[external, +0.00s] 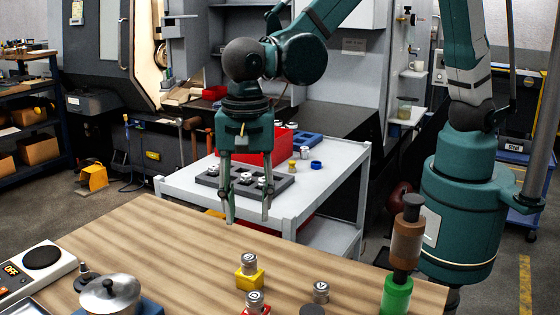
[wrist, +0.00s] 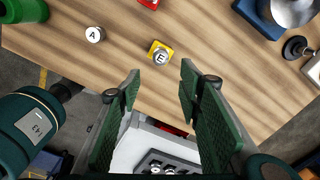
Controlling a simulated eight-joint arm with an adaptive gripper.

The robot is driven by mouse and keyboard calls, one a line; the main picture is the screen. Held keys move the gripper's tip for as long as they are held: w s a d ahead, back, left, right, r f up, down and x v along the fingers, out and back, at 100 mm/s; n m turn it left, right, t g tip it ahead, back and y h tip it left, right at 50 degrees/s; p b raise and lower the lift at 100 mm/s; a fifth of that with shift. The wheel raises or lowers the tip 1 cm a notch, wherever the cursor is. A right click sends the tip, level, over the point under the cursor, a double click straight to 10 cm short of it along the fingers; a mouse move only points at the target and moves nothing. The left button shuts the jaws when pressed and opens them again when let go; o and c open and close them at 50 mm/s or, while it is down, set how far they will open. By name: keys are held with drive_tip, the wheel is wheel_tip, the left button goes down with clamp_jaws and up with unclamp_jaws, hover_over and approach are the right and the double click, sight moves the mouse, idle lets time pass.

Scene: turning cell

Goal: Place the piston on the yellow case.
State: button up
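A yellow case (external: 249,282) sits on the wooden table, with a silver metal cylinder, likely a piston (external: 249,262), upright on top. In the wrist view the yellow case (wrist: 152,46) carries this cylinder, marked E (wrist: 161,56). Another silver cylinder, marked A (wrist: 95,34), stands alone on bare wood; the external view shows a lone cylinder (external: 321,292) right of the yellow case. A third (external: 255,300) is on a red case (external: 246,312) at the near edge. My gripper (external: 248,218) is open and empty, pointing down, above and behind the yellow case. It also shows in the wrist view (wrist: 160,75).
A green and brown upright object (external: 398,290) stands at the table's right. A scale (external: 36,270) and a pot (external: 110,295) are at left. Behind is a white cart (external: 200,208) with a grey tray of cylinders and a red bin (external: 268,148).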

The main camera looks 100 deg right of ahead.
drive_tip(key=s+d+r+n+t, duration=0.2)
drive_tip(key=s+d+r+n, duration=0.45)
drive_tip(key=s+r, duration=0.2)
drive_tip(key=s+d+r+n+t, duration=0.3)
drive_tip(key=s+d+r+n, duration=0.2)
drive_tip(key=s+r+n, duration=0.4)
drive_tip(key=s+d+n+t, duration=0.2)
drive_tip(key=s+d+n, duration=0.2)
drive_tip(key=s, duration=0.6)
drive_tip(key=shift+s+f+n, duration=0.4)
drive_tip(key=shift+n, duration=0.45)
drive_tip(key=shift+f, duration=0.1)
wheel_tip(320, 180, down, 10)
drive_tip(key=b, duration=0.9)
drive_tip(key=shift+r+b, duration=0.2)
drive_tip(key=shift+b, duration=0.2)
